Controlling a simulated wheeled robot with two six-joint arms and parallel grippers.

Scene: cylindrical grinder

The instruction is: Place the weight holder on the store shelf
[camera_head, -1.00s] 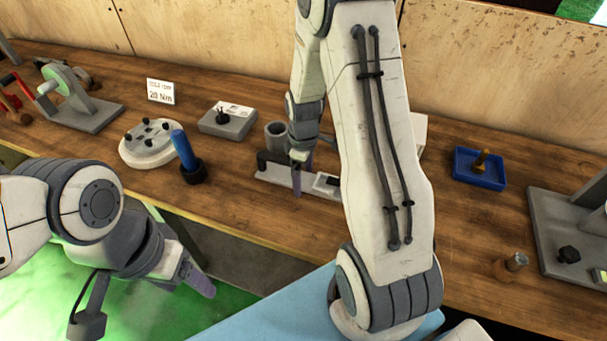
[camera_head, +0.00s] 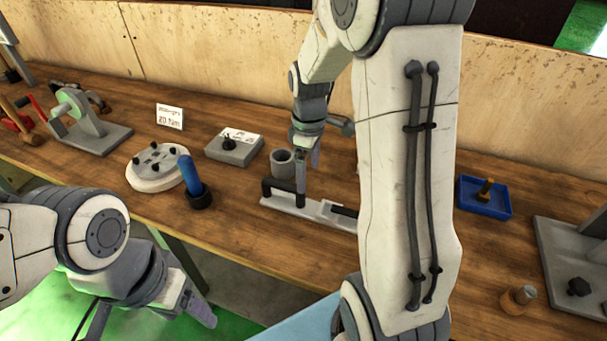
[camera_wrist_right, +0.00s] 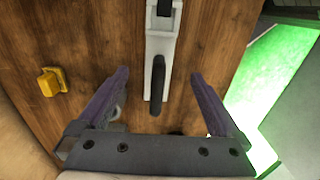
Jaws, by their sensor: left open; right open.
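A flat light-grey bar with a black arched handle (camera_head: 282,191) lies on the workbench. It may be the weight holder, but nothing marks it as such. The bar (camera_wrist_right: 160,45) and its handle (camera_wrist_right: 158,82) also show in the right wrist view, in line with the gap between my fingers. My right gripper (camera_head: 307,166) is open and empty, apparently above the handle; its fingers also show in the wrist view (camera_wrist_right: 160,76). My left gripper (camera_head: 196,304) is low at the left, in front of the bench edge. I cannot make out a store shelf.
A grey cup (camera_head: 283,163) stands behind the bar. A blue-handled tool (camera_head: 190,173), a round plate with knobs (camera_head: 156,165) and a grey block (camera_head: 235,147) stand left. A blue tray (camera_head: 484,198) and a wooden piece (camera_head: 518,299) stand right. My right arm hides the bench middle.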

